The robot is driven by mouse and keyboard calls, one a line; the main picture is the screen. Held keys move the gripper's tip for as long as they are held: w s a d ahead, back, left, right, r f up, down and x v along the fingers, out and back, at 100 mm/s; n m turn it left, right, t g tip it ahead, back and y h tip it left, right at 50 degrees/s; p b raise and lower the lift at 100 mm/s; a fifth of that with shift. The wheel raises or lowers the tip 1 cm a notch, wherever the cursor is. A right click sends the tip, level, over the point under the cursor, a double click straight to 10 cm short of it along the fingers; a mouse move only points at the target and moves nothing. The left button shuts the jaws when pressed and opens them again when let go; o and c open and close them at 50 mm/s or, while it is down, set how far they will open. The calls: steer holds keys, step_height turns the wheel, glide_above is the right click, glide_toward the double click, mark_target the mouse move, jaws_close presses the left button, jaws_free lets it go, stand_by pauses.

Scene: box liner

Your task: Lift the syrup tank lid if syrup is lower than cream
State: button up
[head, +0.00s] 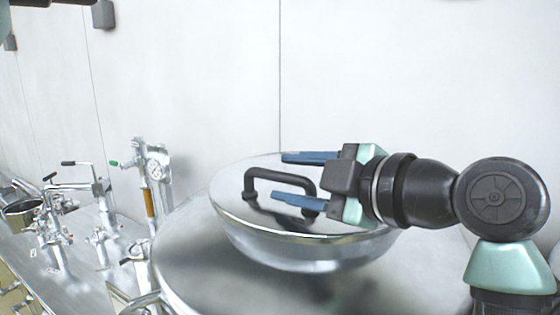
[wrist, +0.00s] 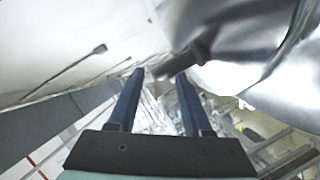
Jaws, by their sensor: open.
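A round, shiny metal lid (head: 235,208) with a black bar handle (head: 265,176) is on a large metal tank (head: 190,245). I cannot tell whether the lid rests fully on the tank. No label shows which tank this is. My gripper (head: 280,177) is open, with one blue finger beyond the handle and one on the near side. In the wrist view, the dark handle (wrist: 203,46) reaches toward the gap between the fingertips (wrist: 160,74). I cannot tell whether they touch it. Neither the syrup nor the cream level can be identified.
To the left, a metal fitting with a round gauge (head: 156,169) and an amber tube (head: 150,204) stands close to the tank. Further left are metal valves and pipes (head: 55,235) on a steel top. A pale wall (head: 400,70) stands behind.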

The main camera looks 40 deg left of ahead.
steer(key=shift+p+x, duration=0.35)
steer(key=shift+x, duration=1.1)
steer(key=shift+c, duration=0.3)
jaws_close()
